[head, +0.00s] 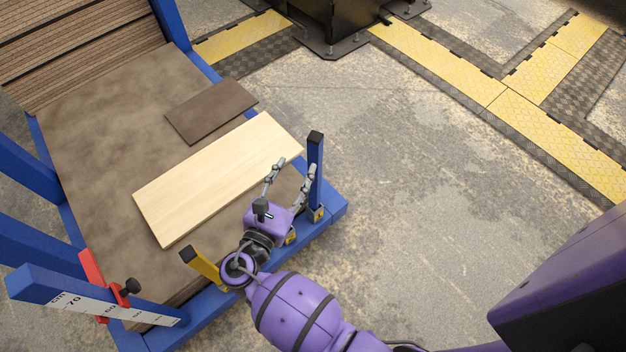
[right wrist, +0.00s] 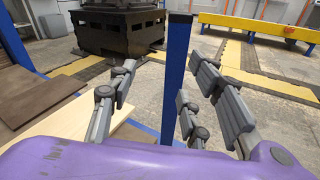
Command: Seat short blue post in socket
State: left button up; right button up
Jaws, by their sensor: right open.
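The short blue post (head: 315,170) with a black cap stands upright at the right corner of the blue cart frame. Its foot meets a small yellow socket (head: 319,214); how deep it sits is hard to tell. My right gripper (head: 291,170) is open just left of the post, with one finger overlapping it in the head view. In the right wrist view the blue post (right wrist: 175,85) stands between the spread fingers of my right gripper (right wrist: 168,75), with gaps on both sides. My left gripper is not in view.
A pale board (head: 215,180) and a dark brown board (head: 211,110) lie on the cart deck (head: 95,130). Open concrete floor (head: 410,200) lies to the right.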

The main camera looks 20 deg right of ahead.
aim_at(312, 153)
jog(key=shift+n+h, duration=0.6)
jog(key=shift+h, duration=0.1)
jog(key=shift+w+d+r, duration=0.2)
jog(key=shift+d+r, duration=0.05)
jog(key=shift+d, duration=0.35)
jog(key=shift+w+d+r, duration=0.2)
jog(key=shift+d+r, duration=0.1)
jog(key=shift+d, duration=0.35)
jog(key=shift+w+d+r, duration=0.2)
jog(key=shift+d+r, duration=0.05)
jog(key=shift+d, duration=0.35)
jog(key=x, duration=0.3)
jog(key=shift+w+d+b, duration=0.1)
jog(key=shift+d+b, duration=0.2)
jog(key=shift+b, duration=0.1)
jog(key=shift+w+d+f, duration=0.1)
jog(key=shift+w+d, duration=0.2)
grip_shut()
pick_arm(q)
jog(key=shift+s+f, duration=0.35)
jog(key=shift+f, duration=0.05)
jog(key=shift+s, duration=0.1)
